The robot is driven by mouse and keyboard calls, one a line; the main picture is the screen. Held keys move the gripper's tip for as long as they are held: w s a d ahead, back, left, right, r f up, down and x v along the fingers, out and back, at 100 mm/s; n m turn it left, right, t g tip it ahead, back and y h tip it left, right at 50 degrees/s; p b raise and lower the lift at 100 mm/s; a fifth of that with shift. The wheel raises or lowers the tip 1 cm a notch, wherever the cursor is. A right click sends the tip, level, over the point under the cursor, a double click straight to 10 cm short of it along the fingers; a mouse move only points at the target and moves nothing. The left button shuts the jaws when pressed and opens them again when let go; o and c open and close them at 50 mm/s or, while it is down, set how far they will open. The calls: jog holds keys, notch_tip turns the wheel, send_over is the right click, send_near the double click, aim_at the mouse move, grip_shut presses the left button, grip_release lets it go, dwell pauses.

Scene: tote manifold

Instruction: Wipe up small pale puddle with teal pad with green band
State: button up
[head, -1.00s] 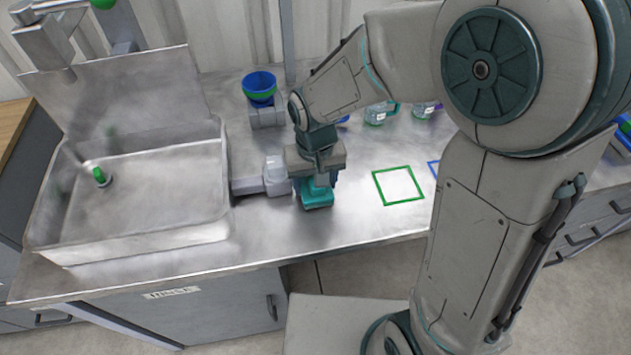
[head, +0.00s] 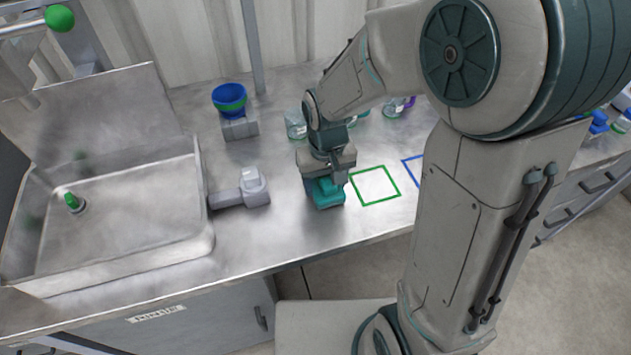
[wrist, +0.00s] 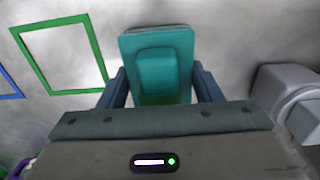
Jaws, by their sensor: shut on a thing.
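The teal pad (head: 327,194) is in my gripper (head: 325,180), low over the metal counter, just left of the green square outline. I cannot tell whether it touches the counter. In the wrist view the pad (wrist: 157,45) is a teal block with a raised middle, between the two dark fingers of my gripper (wrist: 161,88). A bit of green shows at its near end. I cannot make out the small pale puddle in either view; the counter has only blurry pale and dark patches.
A green square outline (head: 359,190) lies right of the pad, with a blue outline (head: 407,170) beyond. A grey fixture (head: 254,190) stands to the left, beside the sink (head: 203,215). The front counter is clear.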

jog(key=shift+d, duration=0.15)
jog(key=shift+r, duration=0.1)
jog(key=shift+r+p, duration=2.3)
jog(key=shift+r, duration=0.6)
jog(key=shift+r, duration=0.1)
jog(key=shift+r+p, duration=1.2)
jog(key=shift+r, duration=0.3)
jog(key=shift+f, duration=0.1)
